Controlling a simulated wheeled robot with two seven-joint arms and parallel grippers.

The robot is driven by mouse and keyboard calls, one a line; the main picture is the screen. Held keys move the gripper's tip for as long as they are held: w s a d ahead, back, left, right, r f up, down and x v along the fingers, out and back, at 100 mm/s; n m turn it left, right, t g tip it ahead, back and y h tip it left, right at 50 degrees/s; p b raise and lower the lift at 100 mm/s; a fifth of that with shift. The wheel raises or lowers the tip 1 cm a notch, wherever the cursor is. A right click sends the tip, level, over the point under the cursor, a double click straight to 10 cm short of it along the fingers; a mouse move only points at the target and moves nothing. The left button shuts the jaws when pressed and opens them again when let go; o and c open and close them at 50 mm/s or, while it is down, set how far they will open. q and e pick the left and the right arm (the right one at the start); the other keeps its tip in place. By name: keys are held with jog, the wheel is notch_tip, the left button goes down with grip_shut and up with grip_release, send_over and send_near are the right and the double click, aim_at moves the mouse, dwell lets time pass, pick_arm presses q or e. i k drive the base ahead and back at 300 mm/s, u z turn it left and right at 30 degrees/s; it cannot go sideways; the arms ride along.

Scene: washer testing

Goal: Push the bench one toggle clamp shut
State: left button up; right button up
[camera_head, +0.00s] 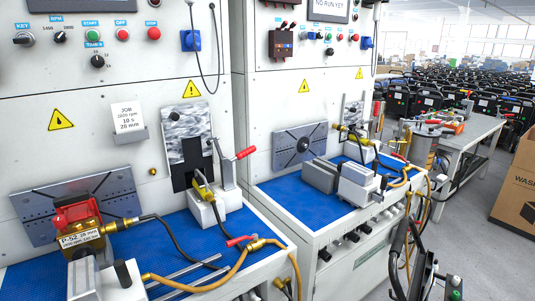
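On the nearer left bench, a grey metal toggle clamp (227,172) stands on a white block (206,212). Its red-gripped handle (245,153) sticks up and out to the right, above the bench top. A brass fitting with a black hose (205,190) sits beside the clamp. I cannot read a bench number. No gripper touches the clamp. My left gripper is not in view.
A red-topped brass valve (78,217) and a yellow hose (205,276) occupy the bench's blue mat (180,236). A small red lever (240,240) lies near the front edge. A second bench (300,205) stands to the right, a cardboard box (515,185) beyond it.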

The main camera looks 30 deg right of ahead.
aim_at(251, 149)
jog(key=z, duration=0.3)
jog(key=i, duration=0.35)
jog(key=z, duration=0.5)
